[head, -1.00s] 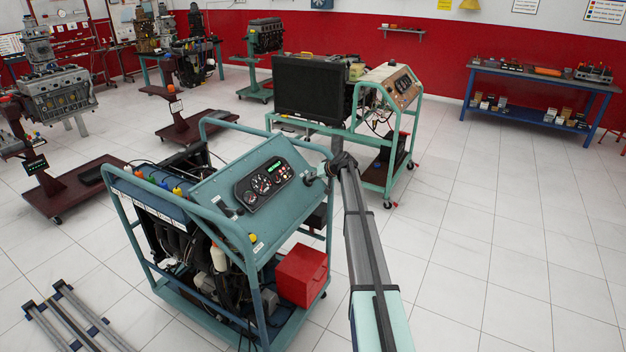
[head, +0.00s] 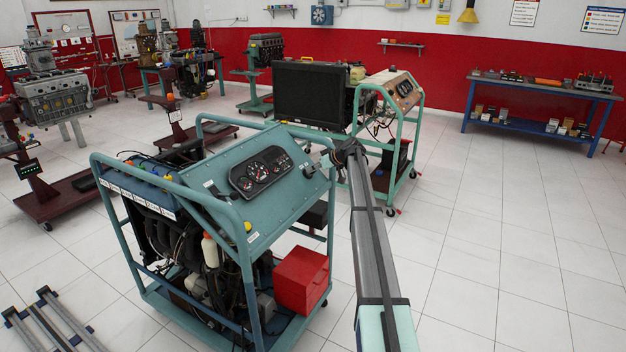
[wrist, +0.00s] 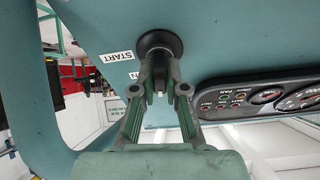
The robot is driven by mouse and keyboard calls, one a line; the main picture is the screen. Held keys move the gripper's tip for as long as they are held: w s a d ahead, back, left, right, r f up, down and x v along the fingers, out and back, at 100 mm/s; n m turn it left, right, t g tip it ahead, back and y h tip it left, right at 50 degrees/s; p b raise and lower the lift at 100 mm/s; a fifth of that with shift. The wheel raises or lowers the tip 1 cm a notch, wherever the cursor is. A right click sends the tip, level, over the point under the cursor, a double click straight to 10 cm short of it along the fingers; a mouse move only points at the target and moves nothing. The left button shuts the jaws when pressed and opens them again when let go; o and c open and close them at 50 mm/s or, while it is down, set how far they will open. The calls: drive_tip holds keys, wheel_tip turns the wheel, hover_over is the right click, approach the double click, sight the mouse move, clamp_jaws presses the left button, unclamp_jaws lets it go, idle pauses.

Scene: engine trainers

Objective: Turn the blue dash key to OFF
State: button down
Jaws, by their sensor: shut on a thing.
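The teal dash panel (head: 222,176) slopes on top of the nearer engine trainer. In the wrist view the round black key switch (wrist: 160,45) sits on the panel (wrist: 105,25), with a START label (wrist: 116,57) and a partly covered label ending in N beside it. My gripper (wrist: 159,74) is shut on the dash key just in front of this switch. The fingers hide nearly all of the key, so its blue colour and exact angle cannot be told. In the head view my gripper (head: 322,164) is at the panel's right edge.
A gauge cluster (head: 261,172) is on the panel close to my gripper. The trainer's tube frame (head: 215,212) curves around the panel. A red box (head: 301,279) sits low on the trainer. A second trainer (head: 312,92) stands behind. The tiled floor at right is clear.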

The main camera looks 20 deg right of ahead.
drive_tip(key=shift+n+b, duration=0.8)
drive_tip(key=shift+b, duration=0.1)
drive_tip(key=c, duration=1.2)
unclamp_jaws()
drive_tip(key=v, duration=1.2)
drive_tip(key=shift+w+d, duration=0.1)
